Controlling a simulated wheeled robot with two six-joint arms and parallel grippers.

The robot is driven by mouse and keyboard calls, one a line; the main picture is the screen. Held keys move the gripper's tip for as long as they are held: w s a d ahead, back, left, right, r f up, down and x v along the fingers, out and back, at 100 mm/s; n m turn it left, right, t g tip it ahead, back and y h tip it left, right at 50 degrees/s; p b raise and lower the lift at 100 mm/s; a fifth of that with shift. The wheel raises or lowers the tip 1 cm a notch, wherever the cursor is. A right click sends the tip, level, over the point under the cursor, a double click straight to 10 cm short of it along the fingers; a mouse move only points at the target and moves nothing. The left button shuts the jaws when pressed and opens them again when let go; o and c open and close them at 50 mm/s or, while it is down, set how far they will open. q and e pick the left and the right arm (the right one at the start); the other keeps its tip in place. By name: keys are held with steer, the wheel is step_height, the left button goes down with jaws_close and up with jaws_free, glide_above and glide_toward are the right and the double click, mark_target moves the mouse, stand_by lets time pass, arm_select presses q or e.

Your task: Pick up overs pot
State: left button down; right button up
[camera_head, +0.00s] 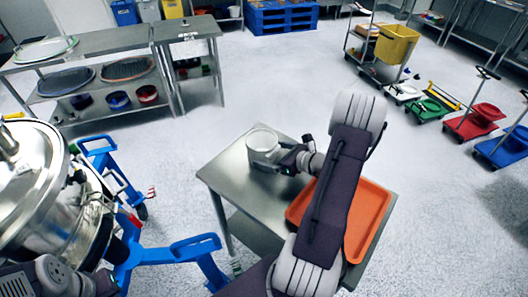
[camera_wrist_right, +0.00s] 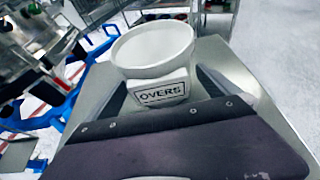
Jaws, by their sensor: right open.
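The overs pot (camera_head: 262,140) is a white, round, open-topped pot standing upright on a small steel table (camera_head: 226,180). In the right wrist view the pot (camera_wrist_right: 155,52) shows its wide rim and a label reading OVERS. My right gripper (camera_head: 272,160) is open at the pot, on the near right side in the head view. In the wrist view its fingers (camera_wrist_right: 165,88) lie on either side of the pot's lower body. I cannot tell whether they touch it. My left gripper is out of view.
An orange tray (camera_head: 374,215) lies on the same table, partly behind my right arm. A steel sifter (camera_head: 28,185) on a blue wheeled frame (camera_head: 185,252) stands at left. Steel shelving with sieves (camera_head: 125,68) is at back left. Floor behind the table is clear.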

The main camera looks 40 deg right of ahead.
steer(key=shift+s, duration=0.1)
steer(key=c, duration=1.2)
step_height(320, 180, up, 4)
steer(key=shift+r+p, duration=0.2)
steer(key=shift+p, duration=0.2)
steer(key=shift+c, duration=0.2)
steer(key=s+d+r, duration=0.2)
steer(key=s, duration=0.1)
steer(key=s+d+r+p, duration=0.1)
steer(key=s+d+r, duration=0.1)
steer(key=s+d, duration=0.1)
steer(key=s+d+r, duration=0.2)
steer(key=s, duration=0.1)
steer(key=shift+d+r, duration=0.3)
steer(key=shift+r, duration=0.05)
